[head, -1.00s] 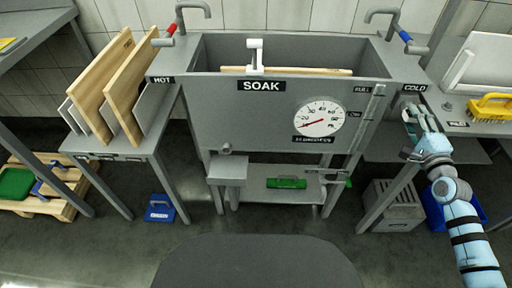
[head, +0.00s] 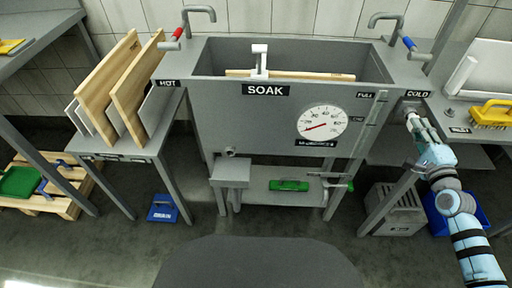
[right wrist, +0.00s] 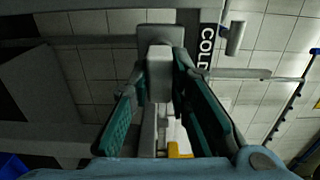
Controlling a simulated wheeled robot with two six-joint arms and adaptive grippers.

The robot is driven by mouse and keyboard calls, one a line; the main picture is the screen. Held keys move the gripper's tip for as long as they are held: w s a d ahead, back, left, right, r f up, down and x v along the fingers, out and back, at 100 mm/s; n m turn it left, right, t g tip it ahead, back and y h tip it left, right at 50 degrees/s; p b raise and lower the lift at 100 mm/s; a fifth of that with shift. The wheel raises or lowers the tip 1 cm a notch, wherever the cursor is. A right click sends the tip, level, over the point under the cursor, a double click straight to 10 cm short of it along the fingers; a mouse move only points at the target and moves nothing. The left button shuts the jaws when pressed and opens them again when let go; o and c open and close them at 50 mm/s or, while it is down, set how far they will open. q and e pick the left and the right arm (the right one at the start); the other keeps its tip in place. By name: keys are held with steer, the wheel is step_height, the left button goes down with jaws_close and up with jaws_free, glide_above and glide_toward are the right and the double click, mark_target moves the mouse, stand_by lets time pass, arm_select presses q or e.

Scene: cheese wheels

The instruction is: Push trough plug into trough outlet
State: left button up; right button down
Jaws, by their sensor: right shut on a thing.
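The grey soak trough (head: 270,130) stands in the middle of the head view. My right gripper (head: 411,117) is at its right side, just below the COLD label. In the right wrist view my right gripper (right wrist: 160,95) is shut on a pale grey block (right wrist: 160,75), which looks like the trough plug. A darker grey fitting (right wrist: 160,37) sits right behind the block, perhaps the trough outlet. I cannot tell how far the block is inside it. My left gripper is not in view.
A table with upright boards (head: 126,85) stands at the left. A yellow brush (head: 491,114) lies on the right table. A grey crate (head: 396,208) and a blue bin (head: 440,215) stand below my right arm. A green brush (head: 289,186) lies on the shelf under the trough.

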steer(key=shift+s+p, duration=1.05)
steer(key=shift+s, duration=0.65)
steer(key=s+p, duration=0.1)
steer(key=s, duration=0.2)
steer(key=shift+a, duration=0.1)
steer(key=shift+r, duration=0.1)
